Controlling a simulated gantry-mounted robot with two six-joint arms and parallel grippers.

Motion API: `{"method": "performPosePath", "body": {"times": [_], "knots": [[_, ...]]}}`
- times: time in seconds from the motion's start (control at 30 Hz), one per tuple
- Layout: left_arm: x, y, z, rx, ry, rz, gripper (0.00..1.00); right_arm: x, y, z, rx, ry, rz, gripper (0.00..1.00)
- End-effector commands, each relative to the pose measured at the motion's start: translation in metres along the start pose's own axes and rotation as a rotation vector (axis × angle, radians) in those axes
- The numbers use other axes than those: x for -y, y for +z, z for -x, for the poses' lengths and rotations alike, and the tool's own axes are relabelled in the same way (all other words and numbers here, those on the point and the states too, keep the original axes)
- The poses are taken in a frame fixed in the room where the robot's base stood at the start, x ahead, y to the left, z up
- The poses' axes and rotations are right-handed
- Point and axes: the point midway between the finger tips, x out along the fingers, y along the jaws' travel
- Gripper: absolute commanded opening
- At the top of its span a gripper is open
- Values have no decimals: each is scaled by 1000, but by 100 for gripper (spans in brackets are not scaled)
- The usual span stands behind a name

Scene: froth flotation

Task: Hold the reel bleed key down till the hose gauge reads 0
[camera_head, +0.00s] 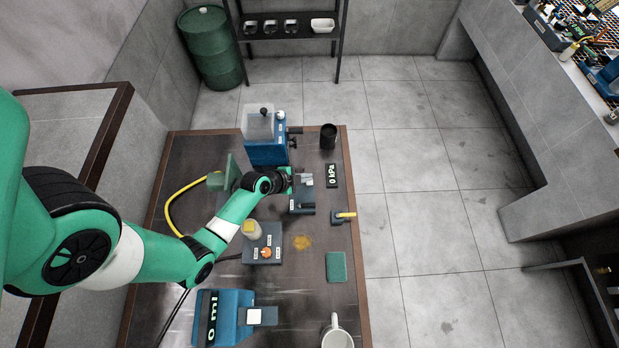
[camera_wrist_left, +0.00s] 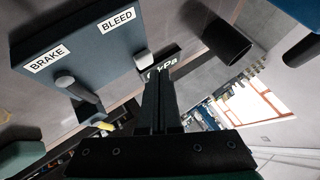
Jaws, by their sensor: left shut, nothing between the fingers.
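The reel control box (camera_head: 302,205) stands on the bench. In the left wrist view its dark face (camera_wrist_left: 95,50) carries BRAKE and BLEED labels. The grey bleed key (camera_wrist_left: 144,62) sticks out by the BLEED label; the brake key (camera_wrist_left: 75,88) is by the other. My left gripper (camera_head: 304,180) is shut and empty at the box, and its fingertips (camera_wrist_left: 161,80) show just beside the bleed key. I cannot tell whether they touch it. The hose gauge (camera_head: 332,175) reads 0 kPa in the head view; my fingers partly hide it in the wrist view.
A blue machine (camera_head: 267,150) and a black cup (camera_head: 328,136) stand behind the box. A yellow hose (camera_head: 172,205) curves at left. A small control box (camera_head: 263,249), a green pad (camera_head: 336,267), a blue scale (camera_head: 228,310) and a mug (camera_head: 337,338) are nearer the front.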

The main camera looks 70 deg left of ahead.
Motion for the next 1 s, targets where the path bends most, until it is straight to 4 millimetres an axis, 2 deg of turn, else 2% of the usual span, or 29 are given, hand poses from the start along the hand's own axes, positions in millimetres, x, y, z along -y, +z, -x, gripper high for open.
{"method": "performPosePath", "body": {"times": [0.23, 0.7, 1.0], "knots": [[3, -3, 4, -1, -1, 0, 0, 0, -4, -4, 0, 0, 0, 0], [26, -26, 36, 0, 0, 0, 0, 0, -31, -33, 0, 0, 0, 0], [25, -25, 35, 0, 0, 0, 0, 0, -30, -32, 0, 0, 0, 0]]}}
